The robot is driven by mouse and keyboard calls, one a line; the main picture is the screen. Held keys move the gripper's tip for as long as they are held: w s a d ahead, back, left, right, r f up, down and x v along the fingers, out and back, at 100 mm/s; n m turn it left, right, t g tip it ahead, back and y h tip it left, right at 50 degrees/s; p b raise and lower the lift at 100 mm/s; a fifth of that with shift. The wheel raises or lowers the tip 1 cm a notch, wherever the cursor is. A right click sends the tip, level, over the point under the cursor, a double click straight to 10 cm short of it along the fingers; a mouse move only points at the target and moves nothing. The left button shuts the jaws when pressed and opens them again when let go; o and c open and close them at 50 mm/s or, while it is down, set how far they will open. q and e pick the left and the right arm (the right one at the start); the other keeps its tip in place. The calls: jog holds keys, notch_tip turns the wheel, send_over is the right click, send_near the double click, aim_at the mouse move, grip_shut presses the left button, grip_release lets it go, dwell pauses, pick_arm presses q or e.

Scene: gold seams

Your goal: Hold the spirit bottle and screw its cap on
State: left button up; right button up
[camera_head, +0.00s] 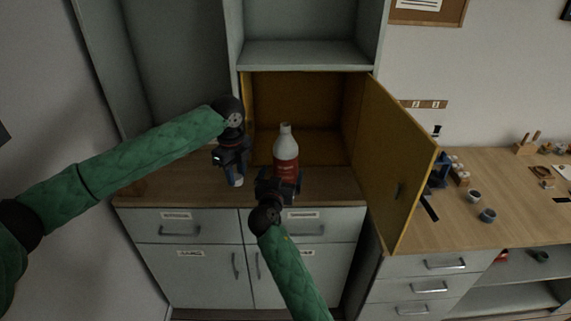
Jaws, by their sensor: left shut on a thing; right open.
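The spirit bottle (287,147), white with a red label, stands upright on the wooden counter in front of the open cabinet. Its narrow neck is bare, with no cap visible on it. My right gripper (279,181) is open, low at the front of the bottle, and hides its lower part; I cannot tell whether it touches. My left gripper (234,168) points down to the left of the bottle, shut on a small pale thing (237,182) close to the counter. The thing is mostly hidden by the fingers; I cannot tell for sure if it is the cap.
The yellow cabinet door (392,165) stands open to the right of the bottle. The cabinet inside (300,103) looks empty. The wooden counter (170,183) is mostly clear at left. Cups and small items stand on the right-hand worktop (465,230).

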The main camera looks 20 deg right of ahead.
pick_arm(q)
notch_tip(320, 180, up, 3)
jog(key=p, duration=0.2)
jog(key=shift+r+p, duration=0.2)
jog(key=shift+p, duration=0.2)
pick_arm(e)
jog(key=x, duration=0.3)
jog(key=shift+w+d+r, duration=0.25)
jog(key=shift+d+r, duration=0.05)
pick_arm(q)
jog(key=shift+r, duration=0.15)
pick_arm(e)
jog(key=shift+w+d+f, duration=0.25)
jog(key=shift+w, duration=0.25)
jog(key=shift+r, duration=0.1)
jog(key=c, duration=1.7)
